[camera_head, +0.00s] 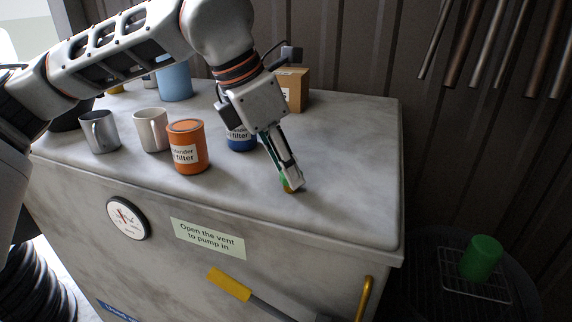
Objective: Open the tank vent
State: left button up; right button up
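The tank (340,225) is a grey-white box with a flat top. A label (208,238) on its front reads "Open the vent to pump in". My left gripper (291,185) points down at the tank top near its front edge. A small green and orange piece (287,188), perhaps the vent, shows at its fingertips, mostly hidden by them. The fingers are seen nearly edge-on, so I cannot tell whether they are shut on it. My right gripper is not in view.
An orange filter can (188,150), a blue filter can (241,138), two mugs (152,130) and a cardboard box (293,90) stand on the tank top. The front has a gauge (127,218) and a yellow-handled lever (230,285). A green cup (481,258) is at right.

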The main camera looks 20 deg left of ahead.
pick_arm(q)
jog(key=shift+c, duration=0.7)
jog(key=shift+d+f+n+t+y+b, duration=0.15)
jog(key=shift+n+t+y+b, duration=0.3)
jog(key=shift+n+b, duration=0.95)
jog(key=shift+n+y+b, duration=0.25)
jog(key=shift+n+b, duration=0.1)
jog(key=shift+n, duration=0.65)
jog(key=n+y, duration=0.1)
jog(key=n, duration=0.1)
jog(key=shift+s+d+n+t+b, duration=0.1)
jog(key=shift+d+n+t+b, duration=0.05)
jog(key=shift+n+t+b, duration=0.2)
jog(key=n+y, duration=0.1)
jog(key=n, duration=0.3)
jog(key=shift+d+r+n+y+b, duration=0.2)
jog(key=shift+n+y+b, duration=0.05)
jog(key=shift+y+b, duration=0.15)
jog(key=n+y, duration=0.1)
jog(key=n, duration=0.2)
jog(key=n+g+y, duration=0.1)
jog(key=n, duration=0.2)
jog(key=shift+d, duration=0.2)
